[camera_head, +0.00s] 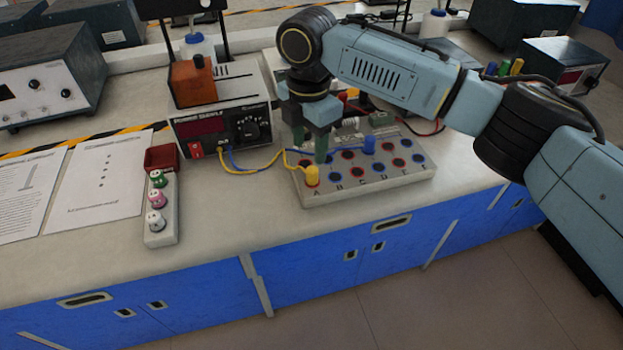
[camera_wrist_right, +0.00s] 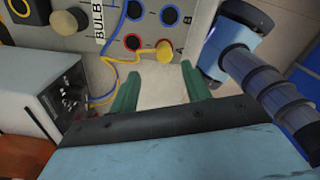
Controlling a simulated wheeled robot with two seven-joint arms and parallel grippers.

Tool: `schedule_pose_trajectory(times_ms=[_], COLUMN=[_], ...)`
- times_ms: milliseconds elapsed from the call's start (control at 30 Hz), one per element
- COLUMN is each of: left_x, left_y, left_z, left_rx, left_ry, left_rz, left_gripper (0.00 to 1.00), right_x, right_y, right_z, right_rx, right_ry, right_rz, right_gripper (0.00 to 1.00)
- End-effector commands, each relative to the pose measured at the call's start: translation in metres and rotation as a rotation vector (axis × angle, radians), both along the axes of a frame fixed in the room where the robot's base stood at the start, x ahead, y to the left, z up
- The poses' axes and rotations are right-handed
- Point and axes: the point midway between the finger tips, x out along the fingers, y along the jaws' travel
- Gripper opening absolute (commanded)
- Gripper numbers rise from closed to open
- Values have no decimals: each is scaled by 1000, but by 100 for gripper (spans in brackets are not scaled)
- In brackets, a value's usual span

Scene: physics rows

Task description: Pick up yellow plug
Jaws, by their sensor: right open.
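The yellow plug (camera_head: 312,176) sits upright at the front left corner of the grey socket board (camera_head: 372,189), near the letter A. A yellow wire runs from it. In the right wrist view the yellow plug (camera_wrist_right: 165,51) lies just beyond the gap between the fingertips, apart from them. My right gripper (camera_head: 310,150), with green fingers, is above the board's left part, just behind and above the plug in the head view. It is open and empty, also in the right wrist view (camera_wrist_right: 160,82). My left gripper is not in view.
A blue plug (camera_head: 369,144) stands in the board. The power supply (camera_head: 222,131) is left of the board, with yellow and blue wires running to the right. A plug rack (camera_head: 160,215) and papers (camera_head: 95,180) lie further left. The bench front edge is clear.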

Motion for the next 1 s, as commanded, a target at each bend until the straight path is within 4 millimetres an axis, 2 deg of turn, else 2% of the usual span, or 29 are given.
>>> schedule_pose_trajectory(times_ms=[33,100,333,633,767,1000], left_x=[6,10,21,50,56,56], left_y=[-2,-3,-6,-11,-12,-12], left_z=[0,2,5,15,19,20], left_rx=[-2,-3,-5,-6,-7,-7], left_ry=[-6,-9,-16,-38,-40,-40], left_rz=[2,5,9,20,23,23], left_gripper=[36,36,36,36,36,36], right_x=[0,0,-1,-6,-6,-6], right_y=[-1,0,-1,-5,-5,-5], right_z=[-10,-17,-30,-68,-74,-74], right_rx=[-2,-1,-1,-1,0,0], right_ry=[2,1,-1,0,-1,-1], right_rz=[-1,-1,-1,-2,-1,-1], right_gripper=[48,48,48,48,48,46])
